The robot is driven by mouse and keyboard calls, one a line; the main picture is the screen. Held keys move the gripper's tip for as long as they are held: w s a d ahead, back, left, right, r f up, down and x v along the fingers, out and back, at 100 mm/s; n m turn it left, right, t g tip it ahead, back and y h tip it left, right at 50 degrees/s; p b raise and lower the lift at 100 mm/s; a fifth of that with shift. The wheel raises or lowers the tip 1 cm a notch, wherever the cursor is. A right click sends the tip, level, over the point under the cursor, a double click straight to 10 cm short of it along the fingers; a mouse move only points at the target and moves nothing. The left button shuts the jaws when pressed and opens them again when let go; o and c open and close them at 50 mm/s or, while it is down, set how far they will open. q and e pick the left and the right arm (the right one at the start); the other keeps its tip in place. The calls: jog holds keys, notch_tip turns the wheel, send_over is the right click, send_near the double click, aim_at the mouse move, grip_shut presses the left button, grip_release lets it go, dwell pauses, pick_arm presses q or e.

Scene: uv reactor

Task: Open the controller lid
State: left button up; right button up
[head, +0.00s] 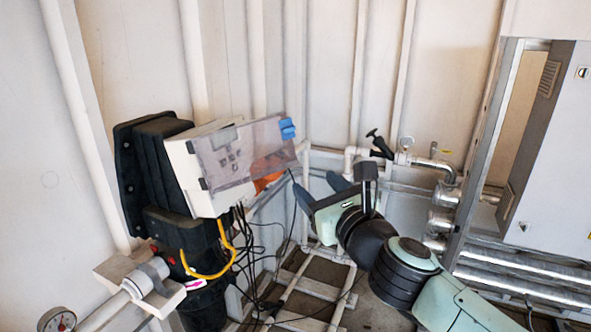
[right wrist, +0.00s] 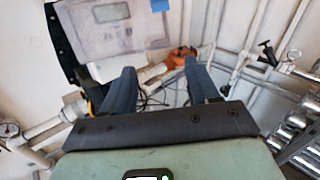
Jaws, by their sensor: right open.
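The controller (head: 208,200) is a pale box on a black housing, left of centre in the head view. Its clear, greyish lid (head: 262,150) has dark hinges on its left side and a blue latch (head: 287,128) at its right edge. The lid reaches out past the box's right side and looks swung partly away from it. In the right wrist view the lid (right wrist: 148,35) and blue latch (right wrist: 160,5) are at the top. My right gripper (head: 320,190) is open and empty, below and right of the lid, apart from it. Its fingers also show in the wrist view (right wrist: 160,68).
An orange part (head: 266,181) shows behind the lid's lower edge. A yellow cable (head: 207,276) and black cables hang below the controller. Pipes with a black-handled valve (head: 380,145) and gauge stand to the right, beside a grey cabinet (head: 558,160).

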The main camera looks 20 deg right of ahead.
aim_at(292, 163)
jog(key=w, duration=0.9)
jog(key=shift+w, duration=0.4)
grip_shut()
